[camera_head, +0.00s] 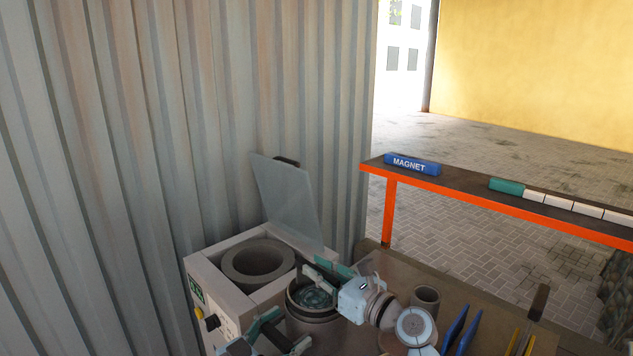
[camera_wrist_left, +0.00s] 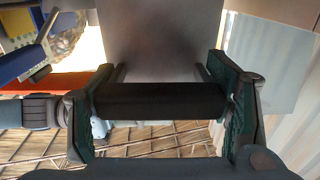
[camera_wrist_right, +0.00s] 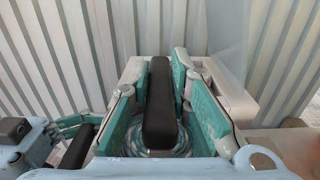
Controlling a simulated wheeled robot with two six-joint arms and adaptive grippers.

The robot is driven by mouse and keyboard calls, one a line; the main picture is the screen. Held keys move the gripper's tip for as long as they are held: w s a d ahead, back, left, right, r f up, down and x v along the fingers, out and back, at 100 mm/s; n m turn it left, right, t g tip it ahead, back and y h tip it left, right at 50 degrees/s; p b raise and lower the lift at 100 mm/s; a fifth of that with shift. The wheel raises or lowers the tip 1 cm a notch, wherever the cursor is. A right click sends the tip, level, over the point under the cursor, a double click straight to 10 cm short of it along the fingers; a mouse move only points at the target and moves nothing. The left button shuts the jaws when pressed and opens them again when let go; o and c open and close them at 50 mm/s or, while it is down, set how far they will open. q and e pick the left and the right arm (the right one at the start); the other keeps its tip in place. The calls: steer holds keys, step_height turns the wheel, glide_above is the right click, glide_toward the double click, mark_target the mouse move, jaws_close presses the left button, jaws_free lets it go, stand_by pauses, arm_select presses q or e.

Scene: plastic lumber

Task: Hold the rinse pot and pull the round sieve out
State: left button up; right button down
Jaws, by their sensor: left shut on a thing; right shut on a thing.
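The rinse pot (camera_head: 312,316) is a grey-brown cylinder in front of the white machine in the head view. The round sieve (camera_head: 293,299) shows as a dark rim at its mouth, with blue-green material inside. I cannot tell how far it is raised. My left gripper (camera_head: 284,331) is low beside the pot. In the left wrist view it is shut on a black bar handle (camera_wrist_left: 160,101) in front of a grey wall. My right gripper (camera_head: 315,268) is above the sieve. In the right wrist view it is shut on a dark upright handle (camera_wrist_right: 160,105), with blue-green material below.
The white machine (camera_head: 232,300) has its lid (camera_head: 287,195) open and a round grey well (camera_head: 258,265). A small cup (camera_head: 426,297), blue tongs (camera_head: 457,330) and yellow tools (camera_head: 520,340) are to the right. An orange-edged bench (camera_head: 470,192) stands behind.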

steer(key=shift+r, duration=3.5)
arm_select(q)
steer(key=o, duration=1.4)
steer(key=shift+c, duration=0.2)
steer(key=shift+s+a, duration=0.1)
steer(key=v, duration=1.2)
arm_select(e)
steer(key=shift+r, duration=0.1)
arm_select(q)
step_height(320, 180, up, 7)
steer(key=p, duration=0.3)
steer(key=shift+f+p, duration=0.2)
steer(key=shift+p, duration=0.15)
arm_select(e)
step_height(320, 180, up, 4)
steer(key=shift+f, duration=0.25)
